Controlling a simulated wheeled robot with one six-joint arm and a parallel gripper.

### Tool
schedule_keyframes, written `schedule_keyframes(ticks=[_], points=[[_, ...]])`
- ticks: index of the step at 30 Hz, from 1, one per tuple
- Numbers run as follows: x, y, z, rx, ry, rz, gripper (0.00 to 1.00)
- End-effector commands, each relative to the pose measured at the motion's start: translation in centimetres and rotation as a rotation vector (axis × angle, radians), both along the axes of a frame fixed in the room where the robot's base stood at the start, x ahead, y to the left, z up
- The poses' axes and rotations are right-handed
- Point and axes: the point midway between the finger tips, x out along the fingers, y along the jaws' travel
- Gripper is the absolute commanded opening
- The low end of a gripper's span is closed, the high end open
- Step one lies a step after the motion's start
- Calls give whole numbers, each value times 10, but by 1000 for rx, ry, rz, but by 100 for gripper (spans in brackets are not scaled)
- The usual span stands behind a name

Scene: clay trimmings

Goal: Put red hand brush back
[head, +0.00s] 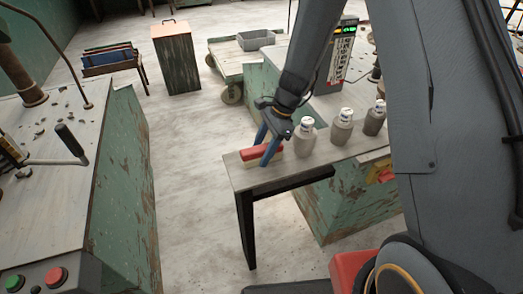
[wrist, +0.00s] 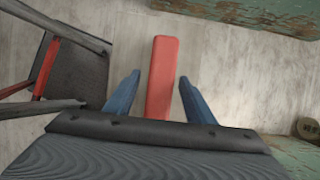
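The red hand brush (head: 248,153) lies near the left end of a narrow grey table (head: 310,172), red back up, with pale bristles below. It also shows in the wrist view (wrist: 161,70), upright in the picture between my two blue fingers. My gripper (head: 262,152) is over the brush, one finger on each side. In the wrist view my gripper (wrist: 159,77) is open, with a visible gap between each finger and the brush. One finger hides part of the brush in the head view.
Several grey bottles with white caps (head: 305,138) stand on the table just right of my gripper. A green workbench (head: 125,170) stands at left. A cart with a grey bin (head: 256,40) is behind. Concrete floor (head: 195,200) between the benches is clear.

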Motion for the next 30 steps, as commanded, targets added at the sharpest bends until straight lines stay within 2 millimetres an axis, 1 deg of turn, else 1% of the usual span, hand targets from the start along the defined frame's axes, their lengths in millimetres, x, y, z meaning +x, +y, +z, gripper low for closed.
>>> schedule_keyframes(ticks=[5,11,14,24,27,30], points=[[0,0,1,0,0,0,50],[3,-5,15,1,-3,0,50],[5,-11,30,0,-5,-1,50],[11,-35,89,1,-4,-1,50],[13,-40,101,0,-2,0,50],[13,-43,109,1,-2,-1,50]])
